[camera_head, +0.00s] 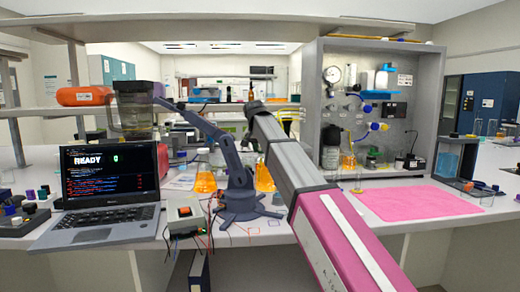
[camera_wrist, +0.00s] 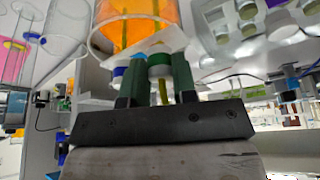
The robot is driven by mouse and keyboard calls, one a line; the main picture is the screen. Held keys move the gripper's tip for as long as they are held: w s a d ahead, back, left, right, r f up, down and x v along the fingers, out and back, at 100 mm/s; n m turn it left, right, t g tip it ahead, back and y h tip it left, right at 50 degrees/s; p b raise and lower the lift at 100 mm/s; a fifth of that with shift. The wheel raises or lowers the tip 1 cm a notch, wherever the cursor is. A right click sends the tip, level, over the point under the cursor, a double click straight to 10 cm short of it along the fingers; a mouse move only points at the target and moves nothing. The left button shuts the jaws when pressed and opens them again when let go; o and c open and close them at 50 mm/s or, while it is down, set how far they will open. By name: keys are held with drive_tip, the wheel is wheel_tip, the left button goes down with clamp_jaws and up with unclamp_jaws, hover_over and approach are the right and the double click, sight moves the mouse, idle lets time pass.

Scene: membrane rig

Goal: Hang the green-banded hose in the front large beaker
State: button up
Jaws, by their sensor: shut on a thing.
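In the wrist view my gripper (camera_wrist: 157,88) is shut on the green-banded hose (camera_wrist: 159,71). The green band sits between the two dark green fingers, and a yellowish length of hose shows below it. In the head view, beakers with orange liquid stand left (camera_head: 205,183) and right (camera_head: 265,178) of the small blue-grey arm. My own arm hides my gripper and the hose there.
The blue-grey desktop arm (camera_head: 237,180) stands between the orange beakers. A laptop (camera_head: 108,190) and a small power box (camera_head: 185,217) are to the left. A grey rig panel (camera_head: 372,95) with glassware is at right. The pink mat (camera_head: 420,203) is largely clear.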

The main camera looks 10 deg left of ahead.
drive_tip(key=shift+f, duration=0.2)
drive_tip(key=o, duration=1)
drive_tip(key=shift+o, duration=0.2)
drive_tip(key=shift+r, duration=0.1)
drive_tip(key=v, duration=1)
drive_tip(key=shift+r, duration=0.3)
drive_tip(key=shift+s, duration=0.15)
